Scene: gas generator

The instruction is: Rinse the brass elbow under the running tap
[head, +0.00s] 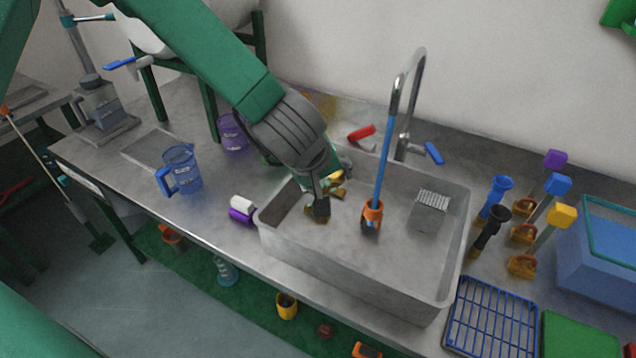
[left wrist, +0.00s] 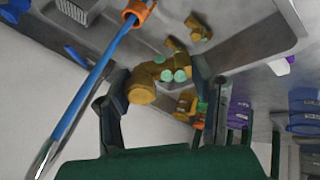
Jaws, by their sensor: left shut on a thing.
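My left gripper (head: 332,188) reaches down over the left part of the grey sink (head: 345,275). It is shut on a brass elbow (head: 338,191), held at the fingertips. The wrist view shows the elbow (left wrist: 146,88) between the two dark fingers, with pale green round parts on it. The tap (head: 396,100) arches over the sink to the right of the gripper. A straight blue stream or tube (head: 384,160) runs down from it to an orange collar (head: 372,212). The elbow is left of the blue column, apart from it. My right gripper is not in view.
Another brass piece (left wrist: 198,27) lies in the sink. A grey ribbed block (head: 430,212) is at the sink's right. A blue jug (head: 182,170) and a white-purple item (head: 241,210) stand left.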

